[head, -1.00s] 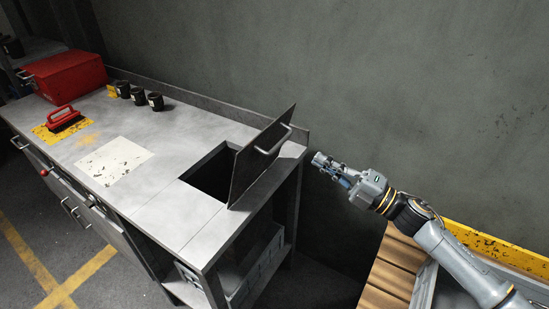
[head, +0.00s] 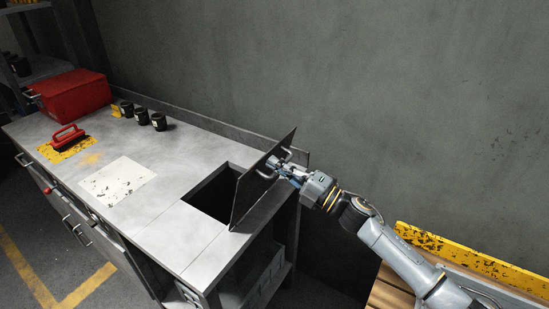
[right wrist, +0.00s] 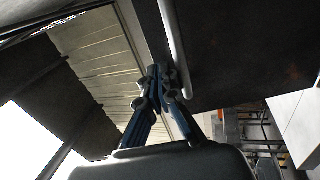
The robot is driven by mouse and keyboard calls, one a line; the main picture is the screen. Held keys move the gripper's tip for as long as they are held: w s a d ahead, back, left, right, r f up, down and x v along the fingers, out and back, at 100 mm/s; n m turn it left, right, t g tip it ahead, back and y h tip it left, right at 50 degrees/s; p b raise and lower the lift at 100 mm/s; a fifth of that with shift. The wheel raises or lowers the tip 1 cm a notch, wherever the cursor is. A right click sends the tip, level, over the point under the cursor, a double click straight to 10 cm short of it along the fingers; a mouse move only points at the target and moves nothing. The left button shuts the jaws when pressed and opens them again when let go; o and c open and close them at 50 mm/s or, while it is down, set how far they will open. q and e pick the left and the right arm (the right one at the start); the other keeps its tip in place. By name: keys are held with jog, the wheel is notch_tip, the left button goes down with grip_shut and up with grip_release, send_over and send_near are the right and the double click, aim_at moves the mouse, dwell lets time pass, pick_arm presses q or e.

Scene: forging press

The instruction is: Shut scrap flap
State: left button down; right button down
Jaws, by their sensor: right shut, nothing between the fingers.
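The scrap flap (head: 252,197) is a dark metal plate with a bar handle on its right face. It stands raised and tilted at the right side of the dark square opening (head: 212,194) in the bench top. My right gripper (head: 281,163) is shut and empty, close against the flap's right face by the handle. In the right wrist view its shut fingertips (right wrist: 163,82) show beside the flap's handle (right wrist: 174,40), with the dark flap face (right wrist: 225,55) beyond. Whether they touch the flap cannot be told. My left gripper is not in view.
A raised back edge runs along the wall. A yellow-edged wooden pallet or bin (head: 455,252) stands at lower right.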

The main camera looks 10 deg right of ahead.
jog(key=shift+w+a+r, duration=0.15)
jog(key=shift+w+a, duration=0.2)
